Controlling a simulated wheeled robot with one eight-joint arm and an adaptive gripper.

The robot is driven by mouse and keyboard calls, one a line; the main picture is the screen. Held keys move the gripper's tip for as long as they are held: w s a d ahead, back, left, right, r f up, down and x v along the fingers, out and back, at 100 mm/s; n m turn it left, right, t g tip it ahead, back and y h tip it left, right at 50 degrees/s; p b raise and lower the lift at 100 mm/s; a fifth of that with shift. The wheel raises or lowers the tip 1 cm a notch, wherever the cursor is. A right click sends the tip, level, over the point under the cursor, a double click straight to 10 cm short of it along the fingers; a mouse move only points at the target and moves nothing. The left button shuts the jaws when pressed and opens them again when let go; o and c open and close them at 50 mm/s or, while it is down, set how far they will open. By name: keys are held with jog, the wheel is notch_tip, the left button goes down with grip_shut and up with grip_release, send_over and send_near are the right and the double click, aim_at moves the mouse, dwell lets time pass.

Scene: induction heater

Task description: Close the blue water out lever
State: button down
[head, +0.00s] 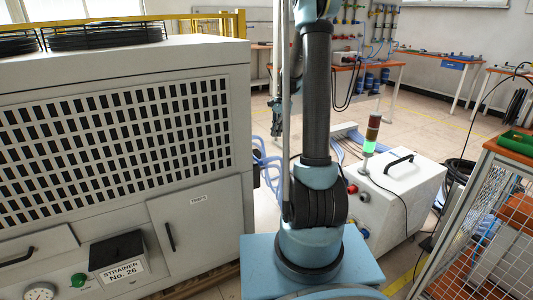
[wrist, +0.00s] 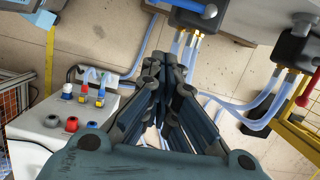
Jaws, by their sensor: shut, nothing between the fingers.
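A blue lever (wrist: 208,10) shows at the top edge of the wrist view, on a dark valve block with brass fittings and clear bluish hoses below it. Part of the lever is cut off by the frame edge. My gripper (wrist: 170,72) is shut and empty, with its fingertips below and to the left of the lever in the picture, apart from it. In the head view my gripper (head: 278,112) hangs beside my arm, partly hidden, and I cannot make out the blue lever there.
A red lever (wrist: 306,90) sits on another valve block at the right. A white control box (head: 400,195) with a lit green stack light stands right of my arm. A large grey cabinet (head: 195,200) fills the left. A wire-mesh stand (head: 490,220) is at the right.

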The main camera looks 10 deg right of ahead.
aim_at(256, 159)
jog(key=s+a+f, duration=0.2)
jog(key=a+f, duration=0.3)
jog(key=f, duration=0.5)
jog(key=shift+s+a+f, duration=0.2)
jog(key=shift+s+a, duration=0.1)
jog(key=shift+s, duration=0.05)
jog(key=shift+s+a+f, duration=0.1)
jog(key=shift+s+a, duration=0.35)
jog(key=shift+a, duration=0.2)
